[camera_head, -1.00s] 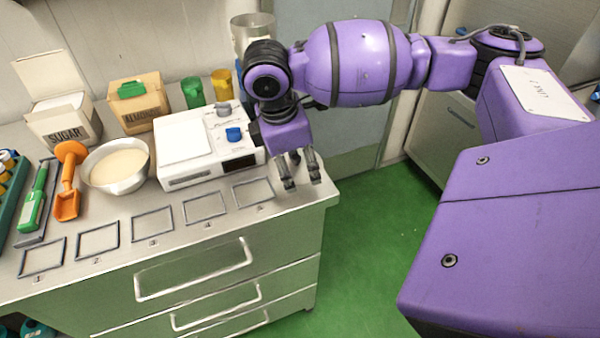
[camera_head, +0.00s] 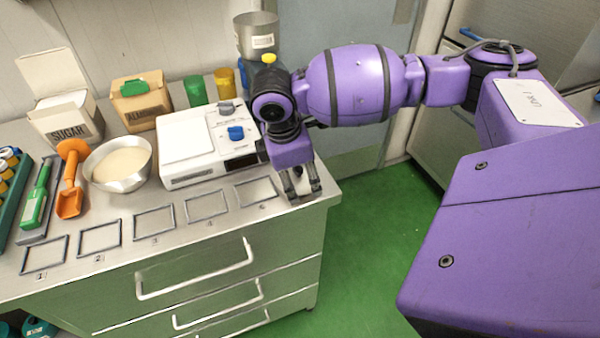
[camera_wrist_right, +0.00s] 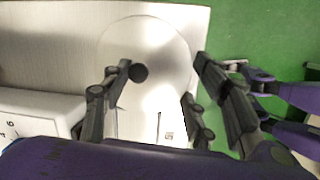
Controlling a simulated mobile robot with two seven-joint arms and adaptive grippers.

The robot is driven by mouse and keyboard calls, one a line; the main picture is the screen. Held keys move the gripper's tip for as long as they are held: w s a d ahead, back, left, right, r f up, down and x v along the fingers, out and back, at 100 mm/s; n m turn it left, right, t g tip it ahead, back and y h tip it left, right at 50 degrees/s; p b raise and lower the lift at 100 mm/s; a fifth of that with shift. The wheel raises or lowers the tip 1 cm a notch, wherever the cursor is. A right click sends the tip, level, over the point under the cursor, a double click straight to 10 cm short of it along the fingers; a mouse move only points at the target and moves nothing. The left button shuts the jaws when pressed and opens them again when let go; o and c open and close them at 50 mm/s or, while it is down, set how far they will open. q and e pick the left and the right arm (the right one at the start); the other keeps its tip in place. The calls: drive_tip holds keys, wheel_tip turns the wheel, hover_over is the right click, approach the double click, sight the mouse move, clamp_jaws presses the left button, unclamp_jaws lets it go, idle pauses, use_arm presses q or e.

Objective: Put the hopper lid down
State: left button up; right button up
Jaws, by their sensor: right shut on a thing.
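The hopper lid seems to be the pale, round disc (camera_wrist_right: 165,45) with a small dark knob (camera_wrist_right: 138,72), seen against the counter in the right wrist view. My right gripper (camera_head: 305,194) points down at the counter's front right corner in the head view. In the right wrist view its fingers (camera_wrist_right: 163,72) stand apart, with the disc between and beyond them. It is shut on the lid; the exact contact is unclear. The lid is hard to make out in the head view, and I cannot tell whether it touches the counter. My left gripper is not in view.
The steel counter (camera_head: 225,222) has several numbered frames along its front. A white device (camera_head: 187,135) with a blue knob stands left of my right gripper. Behind are a metal container (camera_head: 257,30) and green and yellow cups. Beyond the counter's right edge is green floor (camera_head: 380,235).

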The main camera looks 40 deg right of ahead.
drive_tip(key=shift+f, duration=0.1)
drive_tip(key=o, duration=1.5)
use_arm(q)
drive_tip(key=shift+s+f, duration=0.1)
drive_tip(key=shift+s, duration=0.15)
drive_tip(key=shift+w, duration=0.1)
use_arm(e)
drive_tip(key=shift+r, duration=0.3)
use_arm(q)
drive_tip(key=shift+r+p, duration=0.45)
use_arm(e)
drive_tip(key=v, duration=1.2)
drive_tip(key=shift+r, duration=0.35)
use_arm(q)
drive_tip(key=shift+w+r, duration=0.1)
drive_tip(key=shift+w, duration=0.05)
